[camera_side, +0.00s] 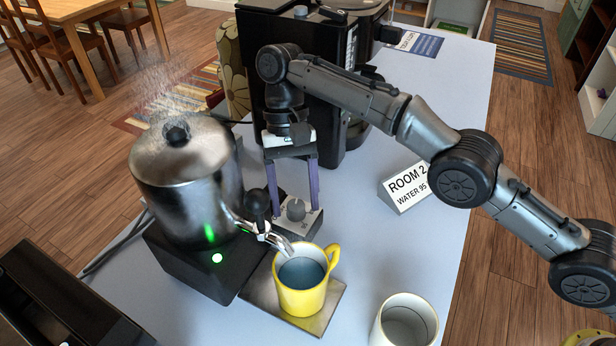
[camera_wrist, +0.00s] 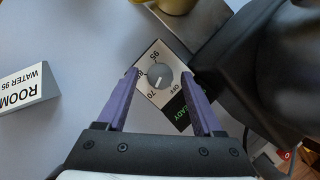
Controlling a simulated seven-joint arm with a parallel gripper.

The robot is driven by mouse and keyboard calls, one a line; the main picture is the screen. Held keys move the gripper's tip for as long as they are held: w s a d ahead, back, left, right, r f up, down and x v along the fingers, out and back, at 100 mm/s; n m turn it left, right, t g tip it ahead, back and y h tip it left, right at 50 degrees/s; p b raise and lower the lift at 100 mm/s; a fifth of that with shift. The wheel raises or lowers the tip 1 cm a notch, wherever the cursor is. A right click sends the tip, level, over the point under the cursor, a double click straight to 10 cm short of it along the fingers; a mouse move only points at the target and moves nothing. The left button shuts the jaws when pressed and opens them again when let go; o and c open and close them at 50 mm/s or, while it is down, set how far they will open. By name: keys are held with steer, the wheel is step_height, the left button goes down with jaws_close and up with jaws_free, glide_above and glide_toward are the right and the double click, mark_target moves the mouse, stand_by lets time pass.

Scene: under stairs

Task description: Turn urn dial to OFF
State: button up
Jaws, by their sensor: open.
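The urn (camera_side: 185,180) is a steel pot on a black base with a lit green light, steaming at the lid. Its dial (camera_side: 296,209) is a grey round knob on a small pale box beside the urn. In the wrist view the dial (camera_wrist: 157,76) has marks including 95, 70 and OFF around it. A white pointer line shows on the knob's lower side, near 70 and OFF; its exact setting is hard to tell. Green "READY" lettering shows on the box's black end. My gripper (camera_side: 296,200) is open, fingers pointing down, one on each side of the dial; contact is unclear.
A black-handled tap (camera_side: 258,210) stands close left of the dial. A yellow mug (camera_side: 301,292) with liquid sits on a drip tray (camera_side: 262,285). A white cup (camera_side: 405,322), a "ROOM 2 WATER 95" sign (camera_side: 405,187) and a black machine (camera_side: 330,100) stand around.

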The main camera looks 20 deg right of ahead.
stand_by(0.3)
steer(key=m, duration=0.2)
steer(key=m+y, duration=0.1)
steer(key=m, duration=0.1)
steer(key=shift+d+y, duration=0.2)
steer(key=shift+y, duration=0.1)
steer(key=m+t+y, duration=0.1)
steer(key=m, duration=0.3)
steer(key=shift+s+d, duration=0.1)
steer(key=shift+s, duration=0.1)
steer(key=m+t, duration=0.1)
steer(key=m, duration=0.2)
steer(key=m+t+y, duration=0.1)
steer(key=m, duration=0.3)
steer(key=shift+s+d+t+y, duration=0.1)
steer(key=shift+s+t+y, duration=0.1)
steer(key=shift+t+y, duration=0.15)
steer(key=shift+d+r+m, duration=0.1)
steer(key=shift+r+m, duration=0.2)
steer(key=shift+m, duration=0.1)
steer(key=s+d+r+t, duration=0.1)
steer(key=d+r, duration=0.8)
steer(key=r, duration=0.2)
steer(key=s+d+r+m+t, duration=0.1)
steer(key=s+d+r+t, duration=0.1)
steer(key=d+r, duration=0.6)
steer(key=shift+s+d+r, duration=0.15)
steer(key=shift+d+r, duration=0.25)
steer(key=shift+r, duration=1.85)
